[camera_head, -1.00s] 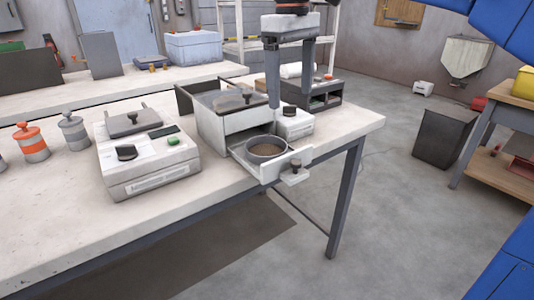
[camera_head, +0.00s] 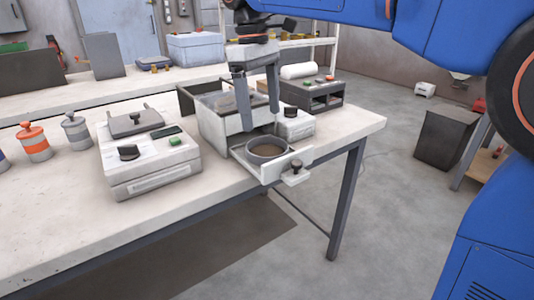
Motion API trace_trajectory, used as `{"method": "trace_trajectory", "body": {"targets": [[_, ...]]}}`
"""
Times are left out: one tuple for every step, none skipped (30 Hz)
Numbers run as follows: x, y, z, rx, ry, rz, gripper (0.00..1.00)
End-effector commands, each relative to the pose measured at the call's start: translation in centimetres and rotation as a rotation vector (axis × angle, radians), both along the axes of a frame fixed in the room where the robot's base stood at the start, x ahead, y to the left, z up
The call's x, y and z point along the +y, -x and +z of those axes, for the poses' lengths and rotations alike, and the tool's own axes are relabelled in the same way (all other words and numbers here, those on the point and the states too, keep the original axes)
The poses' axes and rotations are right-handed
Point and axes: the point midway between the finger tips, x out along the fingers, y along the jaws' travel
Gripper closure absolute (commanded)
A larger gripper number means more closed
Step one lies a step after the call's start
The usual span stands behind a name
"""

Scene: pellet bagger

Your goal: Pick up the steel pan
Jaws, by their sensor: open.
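The steel pan (camera_head: 267,150) is a round grey pan with brownish contents. It sits in the pulled-out drawer (camera_head: 252,171) at the front of a grey box-shaped machine (camera_head: 222,128). My gripper (camera_head: 260,119) is open and empty, with its two fingers pointing down. In the picture its fingertips show just above and behind the pan, apart from it. The fingers hide part of the machine's front.
The drawer has a dark knob (camera_head: 296,165) near the bench's front edge. A white device (camera_head: 150,160) stands to the left, and a dark rack (camera_head: 318,93) behind right. Shaker-like canisters (camera_head: 34,142) stand far left. A dark bin (camera_head: 443,138) stands on the floor.

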Motion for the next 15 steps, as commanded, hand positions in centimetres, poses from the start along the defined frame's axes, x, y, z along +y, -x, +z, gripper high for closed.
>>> {"method": "trace_trajectory", "body": {"targets": [[-0.1,0.1,-0.9,0.002,0.001,0.0,0.17],[-0.2,0.2,-1.3,0.001,0.0,0.0,0.17],[-0.3,0.2,-1.8,0.002,0.001,0.0,0.17],[-0.3,0.2,-2.2,0.001,0.001,0.0,0.17],[-0.3,0.2,-2.5,0.0,0.0,0.0,0.17],[-0.3,0.2,-2.8,0.0,0.0,0.0,0.17],[-0.4,0.3,-3.0,0.0,0.001,-0.001,0.17],[-0.4,0.3,-3.2,0.0,0.0,0.0,0.17],[-0.4,0.3,-3.3,-0.001,-0.001,0.0,0.17],[-0.4,0.3,-3.4,-0.001,-0.001,-0.001,0.17],[-0.4,0.3,-3.6,-0.001,-0.001,-0.001,0.17],[-0.5,0.3,-3.8,-0.001,-0.001,-0.001,0.17],[-0.5,0.3,-4.1,0.0,0.0,-0.001,0.17],[-0.6,0.3,-4.4,0.001,0.0,-0.001,0.17],[-0.7,0.4,-5.0,0.0,0.001,-0.001,0.17]]}}
